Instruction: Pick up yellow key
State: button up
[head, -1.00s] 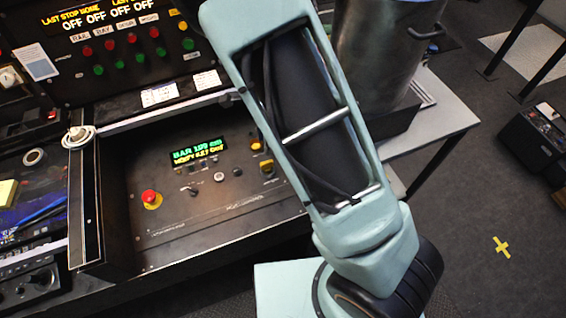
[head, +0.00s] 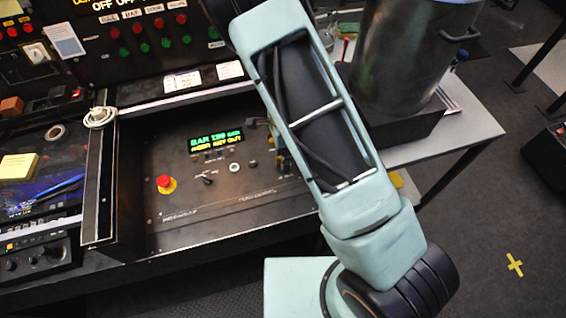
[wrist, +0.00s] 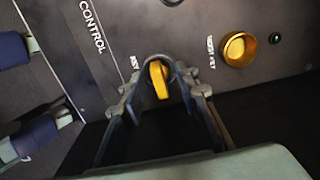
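The yellow key (wrist: 158,80) stands in a dark round switch on the black panel, beside a "KEY" label, in the wrist view. My gripper (wrist: 160,86) is open, with one finger on each side of the key. Dark gaps show between the key and both fingers, so it does not look gripped. In the head view my arm covers the right part of the control panel (head: 200,190), and I cannot make out the key there.
A round brass-coloured button (wrist: 238,49) and a small green light (wrist: 275,39) sit right of the key. A red stop button (head: 165,182) is at the panel's left. A metal pot (head: 400,60) stands behind my arm. Dark floor lies right.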

jog(key=shift+c, duration=0.6)
grip_shut()
